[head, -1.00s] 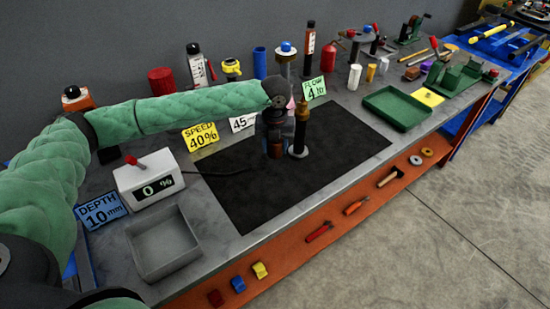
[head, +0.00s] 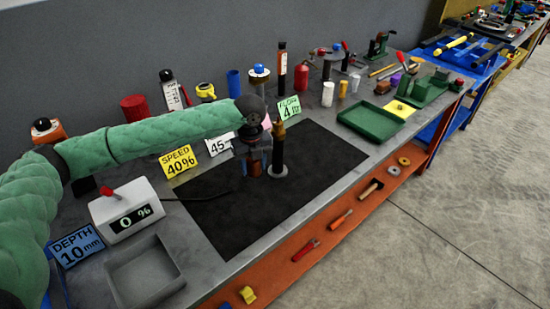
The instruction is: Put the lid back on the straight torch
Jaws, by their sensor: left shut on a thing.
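A slim black upright piece with a brass-coloured top (head: 278,147), which looks like the straight torch, stands on a small grey round base on the black mat (head: 310,157). My left gripper (head: 254,167) points down just left of it, close beside it, above the mat. It is shut on a small reddish-brown thing, mostly hidden by the jaws. I cannot tell for sure whether this is the lid, nor whether it touches the mat or the torch. My right gripper is not in view.
A white display box reading 0 % (head: 124,210) and a grey open tray (head: 146,277) stand at left. Sign cards (head: 178,162), bottles and a red cylinder (head: 135,108) line the back. A green tray (head: 371,118) stands at right. The mat's front and right are clear.

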